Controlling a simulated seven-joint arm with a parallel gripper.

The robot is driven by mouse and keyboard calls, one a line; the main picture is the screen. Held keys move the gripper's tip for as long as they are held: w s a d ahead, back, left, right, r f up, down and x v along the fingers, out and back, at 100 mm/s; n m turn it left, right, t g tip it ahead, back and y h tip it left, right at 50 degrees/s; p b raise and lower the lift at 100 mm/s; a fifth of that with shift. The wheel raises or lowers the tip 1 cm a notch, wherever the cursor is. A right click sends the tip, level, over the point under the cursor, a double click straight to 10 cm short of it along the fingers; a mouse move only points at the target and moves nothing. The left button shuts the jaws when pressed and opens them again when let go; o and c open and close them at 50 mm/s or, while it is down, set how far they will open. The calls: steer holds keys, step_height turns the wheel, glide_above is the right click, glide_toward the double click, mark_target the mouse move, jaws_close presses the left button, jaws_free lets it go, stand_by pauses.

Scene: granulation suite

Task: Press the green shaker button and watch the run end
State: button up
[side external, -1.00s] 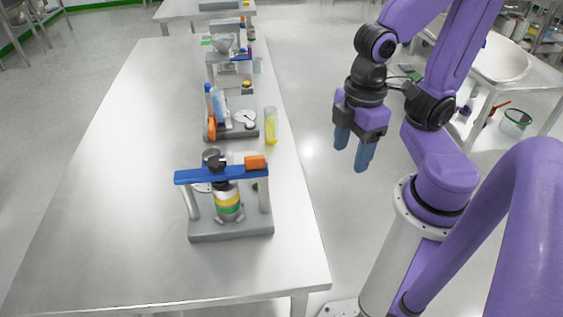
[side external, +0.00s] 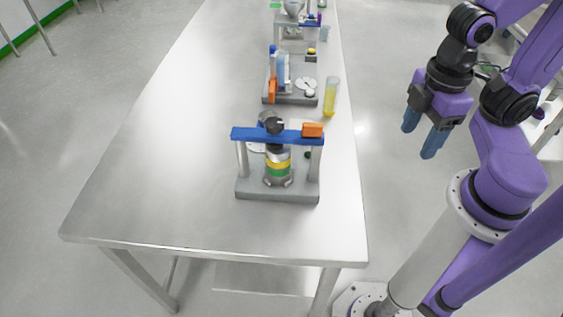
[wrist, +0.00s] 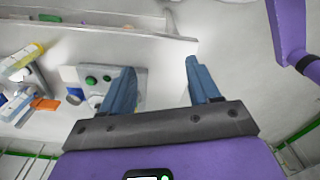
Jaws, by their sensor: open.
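The shaker (side external: 278,192) stands near the front end of the steel bench, with a grey base, two posts, a blue crossbar and an orange block. My gripper (side external: 424,138) is open and empty, right of the bench and apart from the shaker. In the wrist view its two blue fingers (wrist: 160,82) are spread. I cannot tell which device that panel belongs to.
Behind the shaker stands a grey device (side external: 290,98) with an orange part, and a yellow-filled cylinder (side external: 330,97) beside it. More equipment (side external: 296,28) stands at the far end. The bench (side external: 180,165) is clear on its left side.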

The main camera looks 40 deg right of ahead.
steer(key=shift+c, duration=0.2)
jaws_close()
stand_by(1.4)
